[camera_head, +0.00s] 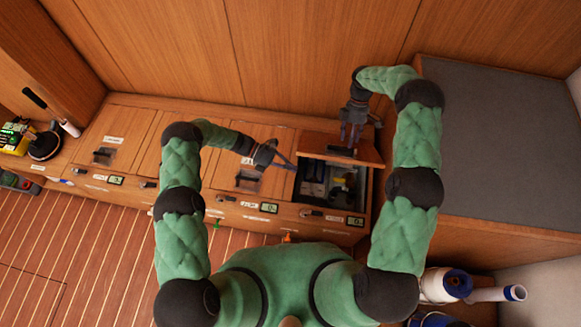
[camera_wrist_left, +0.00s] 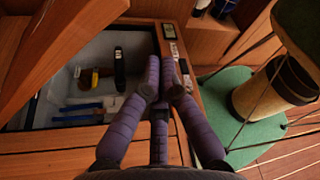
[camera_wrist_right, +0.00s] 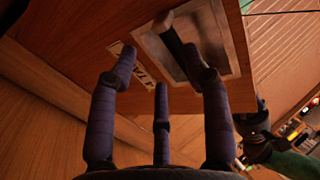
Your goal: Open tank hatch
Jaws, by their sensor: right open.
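The tank hatch at the right end of the wooden bench is open, with its wooden lid (camera_head: 368,152) raised and tilted up at the back. The compartment (camera_head: 312,171) below is uncovered and holds several small items; they also show in the left wrist view (camera_wrist_left: 75,85). My right gripper (camera_head: 352,138) is open at the raised lid. In the right wrist view its spread fingers (camera_wrist_right: 160,65) are near the recessed handle (camera_wrist_right: 180,45) and label, with no clear grasp. My left gripper (camera_head: 289,163) is shut and empty, its fingers together (camera_wrist_left: 162,62) over the compartment's side edge.
Other closed hatches with recessed handles (camera_head: 248,180) line the bench to the left. Small displays and labels run along its front edge. A tall grey-topped block (camera_head: 490,145) stands at the right. White-and-blue rolls (camera_head: 455,284) lie low at the right. Wood panelling rises behind.

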